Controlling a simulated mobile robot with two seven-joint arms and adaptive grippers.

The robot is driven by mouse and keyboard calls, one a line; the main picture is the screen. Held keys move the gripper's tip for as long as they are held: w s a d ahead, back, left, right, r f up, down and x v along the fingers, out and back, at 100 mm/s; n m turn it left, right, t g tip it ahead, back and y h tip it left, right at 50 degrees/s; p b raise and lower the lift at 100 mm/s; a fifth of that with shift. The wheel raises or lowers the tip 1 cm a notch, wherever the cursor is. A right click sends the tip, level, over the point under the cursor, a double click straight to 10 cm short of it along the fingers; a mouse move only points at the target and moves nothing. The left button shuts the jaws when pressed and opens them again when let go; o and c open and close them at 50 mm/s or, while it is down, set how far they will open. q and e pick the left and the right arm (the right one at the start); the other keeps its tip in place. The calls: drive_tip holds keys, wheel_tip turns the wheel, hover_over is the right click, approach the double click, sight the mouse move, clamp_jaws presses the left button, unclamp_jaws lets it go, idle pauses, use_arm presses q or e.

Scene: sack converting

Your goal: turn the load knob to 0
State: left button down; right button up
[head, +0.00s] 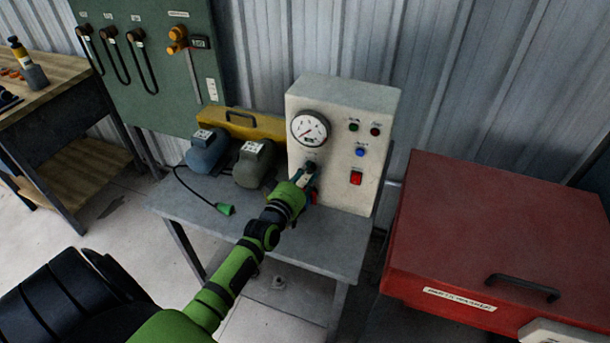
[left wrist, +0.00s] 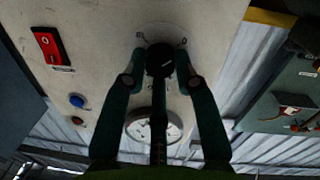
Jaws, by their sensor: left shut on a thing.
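The load knob (head: 310,167) is a dark round knob on the front of the cream control box (head: 345,105), below the white dial gauge (head: 310,128). In the left wrist view the black knob (left wrist: 160,60) sits between the two fingertips. My left gripper (head: 307,177) is at the panel, shut on the knob; in the left wrist view the gripper (left wrist: 160,74) has a finger on each side of it. The gauge (left wrist: 170,128) is partly hidden behind the fingers there. The knob's pointer and scale marks are too small to read. My right gripper is not in view.
The box stands on a grey bench (head: 250,220) with two motors (head: 254,163) and a yellow case (head: 262,124). A red switch (head: 356,178) and a blue button (head: 360,152) are right of the knob. A red cabinet (head: 490,230) stands at right.

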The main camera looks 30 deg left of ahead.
use_arm(q)
drive_tip(key=shift+d+f+n, duration=0.15)
drive_tip(key=shift+f+n, duration=0.15)
drive_tip(key=c, duration=1)
unclamp_jaws()
drive_tip(key=shift+o, duration=0.2)
drive_tip(key=shift+r, duration=0.1)
drive_tip(key=s+d, duration=0.1)
drive_tip(key=s, duration=1)
drive_tip(key=shift+s+d+r, duration=0.3)
drive_tip(key=shift+s+d, duration=0.05)
drive_tip(key=shift+s, duration=0.05)
